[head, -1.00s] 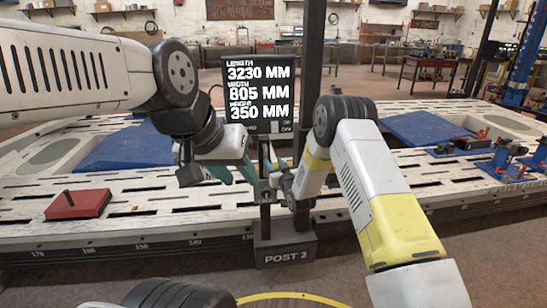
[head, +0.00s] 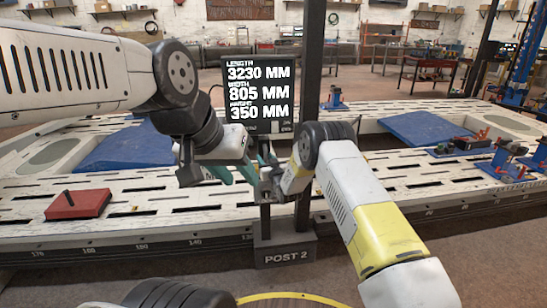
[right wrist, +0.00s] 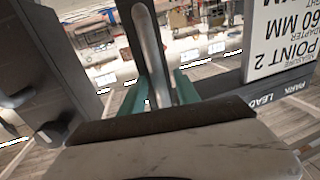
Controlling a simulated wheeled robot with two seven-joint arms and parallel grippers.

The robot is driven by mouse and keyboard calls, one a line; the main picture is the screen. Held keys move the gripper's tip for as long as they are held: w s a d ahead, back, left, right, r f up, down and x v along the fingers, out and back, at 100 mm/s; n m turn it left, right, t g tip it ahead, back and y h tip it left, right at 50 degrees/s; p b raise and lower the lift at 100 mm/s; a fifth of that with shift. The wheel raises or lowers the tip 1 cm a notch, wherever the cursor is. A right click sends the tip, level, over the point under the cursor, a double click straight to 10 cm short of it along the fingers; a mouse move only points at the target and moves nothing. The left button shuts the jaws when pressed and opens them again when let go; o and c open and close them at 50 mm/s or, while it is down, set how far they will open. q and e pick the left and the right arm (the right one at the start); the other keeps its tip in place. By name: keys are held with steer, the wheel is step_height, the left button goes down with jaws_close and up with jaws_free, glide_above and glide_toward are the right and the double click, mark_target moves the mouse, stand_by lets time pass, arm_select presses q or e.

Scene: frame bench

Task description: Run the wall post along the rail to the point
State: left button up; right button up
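The wall post stands upright at the front edge of the bench, on a dark foot marked POST 2 (head: 285,256). Its display board (head: 258,95) reads 3230, 805 and 350 MM. My left gripper (head: 235,174) is left of the post, its teal fingers apart and empty. My right gripper (head: 270,172) is at the post, partly hidden by its own wrist. In the right wrist view its teal fingers (right wrist: 160,92) stand either side of a grey upright bar (right wrist: 150,50), with a gap showing at the right finger. A board there, upside down, reads POINT 2 (right wrist: 282,52).
The slotted white bench (head: 150,205) has a number scale along its front edge. A red block (head: 78,204) lies on it at left. Blue pads (head: 425,128) and blue clamps (head: 505,160) are at right.

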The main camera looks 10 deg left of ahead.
steer(key=shift+c, duration=0.2)
jaws_close()
stand_by(1.1)
